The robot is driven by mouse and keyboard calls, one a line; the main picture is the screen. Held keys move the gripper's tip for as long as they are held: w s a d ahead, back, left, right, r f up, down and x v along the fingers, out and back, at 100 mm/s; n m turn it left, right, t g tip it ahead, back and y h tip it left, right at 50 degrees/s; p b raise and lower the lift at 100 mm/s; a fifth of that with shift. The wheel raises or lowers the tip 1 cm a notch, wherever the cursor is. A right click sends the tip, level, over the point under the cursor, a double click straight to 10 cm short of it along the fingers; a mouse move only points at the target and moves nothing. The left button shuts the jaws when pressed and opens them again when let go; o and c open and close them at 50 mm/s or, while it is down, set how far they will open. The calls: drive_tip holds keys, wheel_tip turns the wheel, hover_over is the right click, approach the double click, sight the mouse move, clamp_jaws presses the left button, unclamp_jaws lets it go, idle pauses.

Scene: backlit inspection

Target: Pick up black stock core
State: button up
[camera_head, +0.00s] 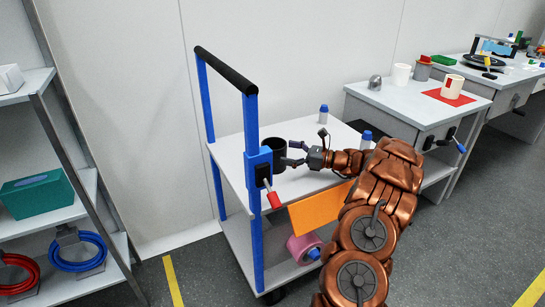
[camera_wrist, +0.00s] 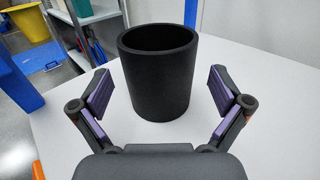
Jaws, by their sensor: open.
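The black stock core (camera_head: 279,146) is a hollow black cylinder standing upright on the top shelf of a white cart (camera_head: 315,131) with blue posts. It stands close to the cart's blue upright. My gripper (camera_head: 296,154) is open at the right of the core, at about its height. In the wrist view the core (camera_wrist: 158,75) stands upright ahead, with its open top showing. The two purple-padded fingers of my gripper (camera_wrist: 163,95) are spread, one to each side of it, with gaps on both sides. I cannot see the fingers touching it.
A blue post with a red-handled lever (camera_head: 272,197) stands just left of the core. Blue-capped bottles (camera_head: 323,115) stand on the cart top. An orange panel (camera_head: 320,212) hangs at the cart's front. A counter (camera_head: 420,103) with cups is behind right; shelves (camera_head: 50,140) stand left.

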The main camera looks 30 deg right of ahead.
sight(278, 152)
drive_tip(key=x, duration=0.1)
drive_tip(key=b+x, duration=0.1)
drive_tip(key=x, duration=0.1)
drive_tip(key=shift+a+f, duration=0.15)
drive_tip(key=shift+f, duration=0.15)
drive_tip(key=shift+x, duration=0.75)
drive_tip(key=shift+r, duration=0.1)
drive_tip(key=c, duration=1)
drive_tip(key=shift+o, duration=0.2)
drive_tip(key=shift+r, duration=0.1)
